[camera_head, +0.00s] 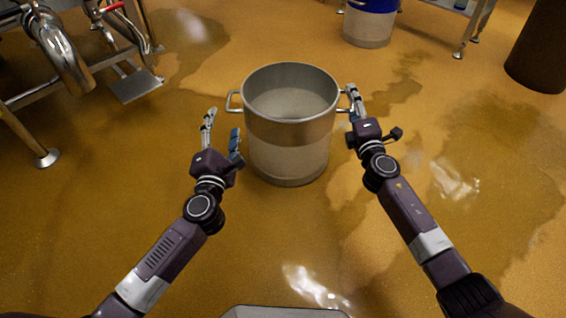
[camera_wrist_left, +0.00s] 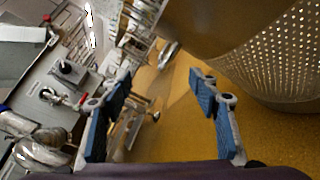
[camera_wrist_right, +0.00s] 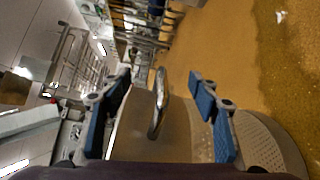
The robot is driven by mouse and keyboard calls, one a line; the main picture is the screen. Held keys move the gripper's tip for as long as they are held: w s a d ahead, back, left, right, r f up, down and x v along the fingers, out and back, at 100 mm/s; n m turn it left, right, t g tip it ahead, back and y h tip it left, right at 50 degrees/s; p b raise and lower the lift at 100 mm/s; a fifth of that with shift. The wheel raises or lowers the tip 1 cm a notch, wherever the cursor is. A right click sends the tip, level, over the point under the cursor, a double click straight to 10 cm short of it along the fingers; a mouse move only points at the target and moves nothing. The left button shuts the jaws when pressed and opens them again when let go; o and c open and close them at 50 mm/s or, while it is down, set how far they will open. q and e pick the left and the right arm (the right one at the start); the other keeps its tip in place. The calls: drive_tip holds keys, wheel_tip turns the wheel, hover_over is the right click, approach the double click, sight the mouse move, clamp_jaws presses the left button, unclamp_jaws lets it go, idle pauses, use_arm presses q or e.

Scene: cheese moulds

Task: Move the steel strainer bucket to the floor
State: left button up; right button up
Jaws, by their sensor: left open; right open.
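The steel strainer bucket (camera_head: 290,130) appears to stand upright on the wet brown floor, with a loop handle on each side. Its perforated lower wall shows in the left wrist view (camera_wrist_left: 285,60) and the right wrist view (camera_wrist_right: 262,140). My left gripper (camera_head: 222,123) is open and empty, to the left of the bucket and apart from its left handle (camera_head: 233,101). My right gripper (camera_head: 351,112) is open at the right handle (camera_head: 354,100). In the right wrist view this handle (camera_wrist_right: 158,104) shows between the spread fingers; contact cannot be told.
Steel piping on a frame (camera_head: 60,50) stands at the upper left, with a foot on the floor. A blue and white container (camera_head: 368,27) stands behind the bucket. A dark brown post (camera_head: 542,50) is at the upper right. The floor around the bucket is clear.

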drive_tip(key=s+d, duration=0.1)
drive_tip(key=s, duration=1)
drive_tip(key=shift+s+d, duration=0.3)
drive_tip(key=shift+d, duration=0.1)
